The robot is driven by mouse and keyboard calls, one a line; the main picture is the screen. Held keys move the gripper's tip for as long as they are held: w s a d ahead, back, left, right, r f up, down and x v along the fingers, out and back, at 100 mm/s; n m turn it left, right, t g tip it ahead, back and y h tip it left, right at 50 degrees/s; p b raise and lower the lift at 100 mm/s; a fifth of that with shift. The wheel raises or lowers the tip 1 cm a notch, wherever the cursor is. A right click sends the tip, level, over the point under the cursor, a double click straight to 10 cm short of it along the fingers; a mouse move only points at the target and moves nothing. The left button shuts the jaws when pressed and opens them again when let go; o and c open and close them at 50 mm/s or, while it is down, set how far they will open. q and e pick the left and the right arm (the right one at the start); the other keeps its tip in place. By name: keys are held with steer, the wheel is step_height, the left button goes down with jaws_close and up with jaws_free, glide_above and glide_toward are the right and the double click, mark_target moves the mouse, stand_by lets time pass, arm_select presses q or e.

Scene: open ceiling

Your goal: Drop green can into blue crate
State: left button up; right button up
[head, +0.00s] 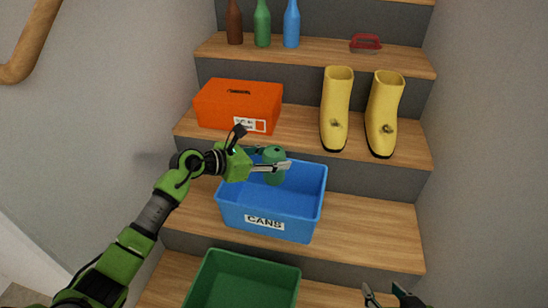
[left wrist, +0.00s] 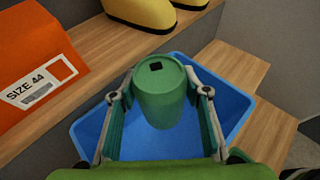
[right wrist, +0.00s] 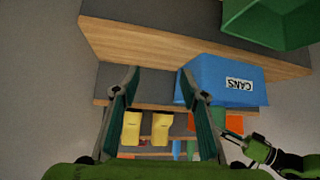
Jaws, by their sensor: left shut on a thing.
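The green can (head: 274,173) is held between the fingers of my left gripper (head: 274,165), above the inside of the blue crate (head: 258,207) labelled CANS. In the left wrist view the can (left wrist: 160,100) is between the two finger pads, with the blue crate (left wrist: 232,102) below and around it. The can's lower end shows against the crate's inside; I cannot tell its exact height above the crate floor. My right gripper (head: 386,294) is at the bottom edge of the head view. In the right wrist view its fingers (right wrist: 159,75) are apart and empty.
The crate stands on a wooden stair step. A green crate (head: 240,285) is on the step below. An orange box (head: 215,105) and yellow boots (head: 336,105) are on the step above. Bottles (head: 262,25) and a red-handled brush (head: 365,42) stand higher. Walls flank the stairs.

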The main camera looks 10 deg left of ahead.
arm_select(q)
steer(key=shift+f+b, duration=0.3)
steer(key=shift+f, duration=0.15)
steer(key=shift+f+b, duration=0.3)
steer(key=shift+f, duration=0.1)
arm_select(e)
steer(key=w+a+r+t+y, duration=0.1)
steer(key=w+a+r+t, duration=0.1)
steer(key=w+r+t, duration=0.1)
steer(key=shift+w+r, duration=0.75)
steer(key=shift+r, duration=0.2)
arm_select(q)
steer(key=o, duration=0.8)
steer(key=shift+o, duration=0.2)
steer(key=shift+a, duration=0.1)
arm_select(e)
steer(key=shift+d, duration=0.1)
arm_select(q)
steer(key=v, duration=1.2)
